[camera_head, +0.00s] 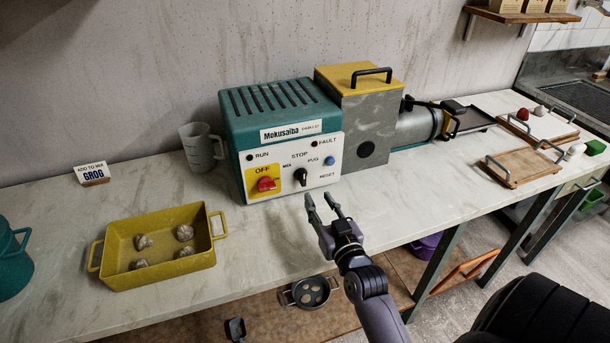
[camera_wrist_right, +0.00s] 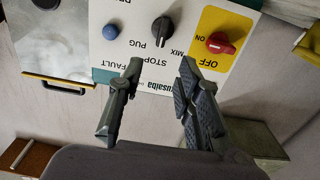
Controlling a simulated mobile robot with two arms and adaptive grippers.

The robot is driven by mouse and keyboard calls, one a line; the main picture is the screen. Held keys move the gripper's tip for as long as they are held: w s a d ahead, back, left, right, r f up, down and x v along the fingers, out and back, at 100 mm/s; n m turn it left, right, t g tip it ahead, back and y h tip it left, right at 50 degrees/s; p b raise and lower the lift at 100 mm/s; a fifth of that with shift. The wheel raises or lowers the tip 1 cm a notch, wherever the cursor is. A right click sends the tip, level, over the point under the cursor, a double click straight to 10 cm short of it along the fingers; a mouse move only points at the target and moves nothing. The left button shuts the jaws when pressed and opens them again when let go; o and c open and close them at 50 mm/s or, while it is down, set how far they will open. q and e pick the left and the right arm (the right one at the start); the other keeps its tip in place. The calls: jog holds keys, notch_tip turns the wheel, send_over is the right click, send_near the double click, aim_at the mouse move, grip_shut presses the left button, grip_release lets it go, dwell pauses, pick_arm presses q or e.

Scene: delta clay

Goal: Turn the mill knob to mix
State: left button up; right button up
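The mill (camera_head: 282,125) is a teal box with a white control panel on the worktop. Its black knob (camera_head: 300,177) sits below STOP, between the MIX and PUG labels. The knob stands roughly upright; its exact pointing is hard to tell. It also shows in the right wrist view (camera_wrist_right: 161,31), upside down. A red switch (camera_head: 266,184) on a yellow OFF plate is left of the knob. My right gripper (camera_head: 319,196) is open and empty in front of the panel, apart from the knob. In the wrist view its fingers (camera_wrist_right: 160,66) straddle the knob's line. My left gripper is out of view.
A yellow tray (camera_head: 152,272) with several clay lumps stands at the front left. A jug (camera_head: 201,148) is beside the mill. A GROG sign (camera_head: 93,174) is at the back left. Wooden boards (camera_head: 522,166) lie at the right. The worktop before the panel is clear.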

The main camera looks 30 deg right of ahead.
aim_at(304, 176)
jog(key=x, duration=1)
jog(key=shift+w+p, duration=0.3)
jog(key=shift+w, duration=0.05)
jog(key=shift+c, duration=0.4)
grip_shut()
